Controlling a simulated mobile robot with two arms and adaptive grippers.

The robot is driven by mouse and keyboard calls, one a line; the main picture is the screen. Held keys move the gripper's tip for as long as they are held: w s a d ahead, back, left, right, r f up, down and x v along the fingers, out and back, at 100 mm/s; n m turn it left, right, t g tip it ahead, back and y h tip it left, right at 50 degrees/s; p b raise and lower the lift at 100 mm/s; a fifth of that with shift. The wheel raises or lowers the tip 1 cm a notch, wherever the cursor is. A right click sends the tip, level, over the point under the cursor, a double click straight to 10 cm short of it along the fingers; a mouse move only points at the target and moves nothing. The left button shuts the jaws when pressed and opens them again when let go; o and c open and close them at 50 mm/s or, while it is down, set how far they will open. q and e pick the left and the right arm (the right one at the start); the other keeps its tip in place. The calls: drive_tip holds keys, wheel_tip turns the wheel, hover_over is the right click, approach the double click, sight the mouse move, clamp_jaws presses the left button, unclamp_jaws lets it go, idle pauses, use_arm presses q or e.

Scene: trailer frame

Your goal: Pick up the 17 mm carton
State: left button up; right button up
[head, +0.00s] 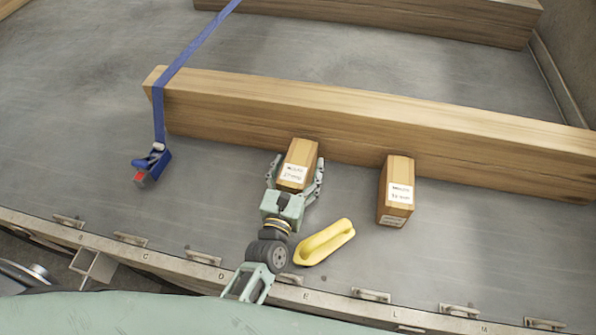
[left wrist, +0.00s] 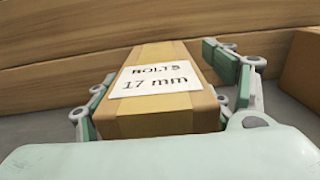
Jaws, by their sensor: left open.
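The 17 mm carton (head: 301,155) is a small brown box standing against the long wooden beam in the head view. In the left wrist view its white label reads "BOLTS 17 mm" on the carton (left wrist: 155,85). My left gripper (head: 296,172) is open, with one finger on each side of this carton. In the left wrist view the left gripper (left wrist: 165,95) also has its fingers on both sides of the box; I cannot tell whether they touch it. The carton's lower part is hidden behind the gripper's palm. My right gripper is not in view.
A second, similar carton (head: 396,190) stands to the right by the wooden beam (head: 350,110). A yellow handled object (head: 324,242) lies on the metal floor near the front edge. A blue strap (head: 187,55) with a buckle (head: 151,165) crosses the beam at left.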

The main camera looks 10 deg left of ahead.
use_arm(q)
drive_tip(key=c, duration=1.7)
drive_tip(key=shift+w+r, duration=0.15)
drive_tip(key=shift+r, duration=0.05)
drive_tip(key=shift+c, duration=0.3)
